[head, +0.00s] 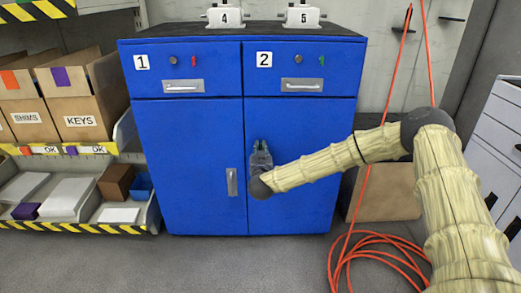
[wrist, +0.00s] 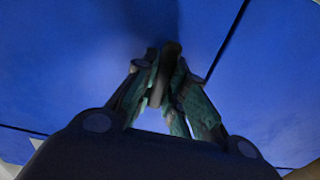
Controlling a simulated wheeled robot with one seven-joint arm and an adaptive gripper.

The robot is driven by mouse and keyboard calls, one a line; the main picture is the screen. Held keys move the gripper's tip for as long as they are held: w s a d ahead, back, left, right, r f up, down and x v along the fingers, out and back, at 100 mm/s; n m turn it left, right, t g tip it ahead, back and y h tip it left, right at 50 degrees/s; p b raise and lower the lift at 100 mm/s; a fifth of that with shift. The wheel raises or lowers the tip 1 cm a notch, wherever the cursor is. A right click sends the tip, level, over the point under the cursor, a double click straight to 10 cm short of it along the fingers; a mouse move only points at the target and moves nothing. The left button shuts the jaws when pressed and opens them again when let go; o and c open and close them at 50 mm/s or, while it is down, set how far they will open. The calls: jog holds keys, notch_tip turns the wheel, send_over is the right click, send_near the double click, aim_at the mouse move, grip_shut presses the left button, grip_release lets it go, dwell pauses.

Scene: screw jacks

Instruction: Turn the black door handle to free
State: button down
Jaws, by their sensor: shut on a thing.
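The blue cabinet (head: 190,150) has two drawers over two doors. My gripper (head: 261,149) is at the upper left part of the right door, below the drawer marked 2. In the wrist view the greenish fingers of my gripper (wrist: 167,80) are closed around a dark, narrow piece, the black door handle (wrist: 172,48), which stands out from the blue door. In the head view the gripper hides most or all of this handle. Its turn angle cannot be told. The right door looks closed.
A grey handle (head: 231,182) sits on the left door. An orange hose (head: 375,255) lies coiled on the floor at right. Shelves with boxes (head: 75,100) stand at left, and a grey drawer unit (head: 500,140) at far right. The floor before the cabinet is clear.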

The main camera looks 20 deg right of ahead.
jog(key=shift+r, duration=0.15)
jog(key=shift+r+m+p, duration=0.1)
jog(key=shift+m+p, duration=0.5)
jog(key=shift+p, duration=0.3)
jog(key=shift+d+m+p, duration=0.1)
jog(key=shift+m+p, duration=0.6)
jog(key=shift+m, duration=0.3)
jog(key=m, duration=0.5)
jog(key=shift+d+f, duration=0.2)
jog(key=shift+f, duration=0.2)
jog(key=shift+s+d+f+m+b, duration=0.1)
jog(key=shift+m+b, duration=0.4)
jog(key=shift+m, duration=1.1)
jog(key=shift+a+f+m+b, duration=0.1)
jog(key=shift+m+b, duration=0.45)
jog(key=shift+m, duration=1.05)
jog(key=shift+s+d+f+m+b, duration=0.1)
jog(key=shift+m+b, duration=0.4)
jog(key=shift+m, duration=1.1)
